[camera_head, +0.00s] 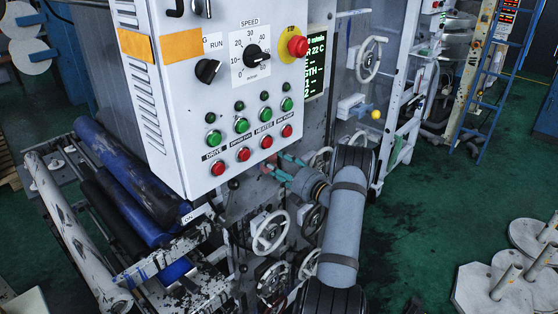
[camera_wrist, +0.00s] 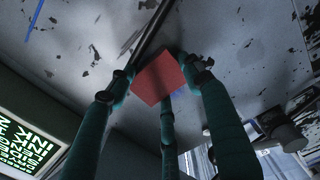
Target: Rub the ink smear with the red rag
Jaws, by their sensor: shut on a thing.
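My gripper (camera_head: 283,173) has teal fingers and reaches toward the machine's side, below the control box in the head view. In the wrist view, its fingers are closed around the red rag (camera_wrist: 160,77), a flat red square held at the fingertips. The rag is close to a pale, worn panel (camera_wrist: 225,35); I cannot tell whether it touches. Dark flaked patches mark that panel, and a thin blue streak (camera_wrist: 35,20) shows at upper left. I cannot tell which mark is the ink smear, or whether the rag covers it.
The white control box (camera_head: 225,110) with buttons and knobs overhangs my gripper at left. A green-text display (camera_head: 317,63) is above it, also in the wrist view (camera_wrist: 25,140). Handwheels (camera_head: 270,232) stick out below.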

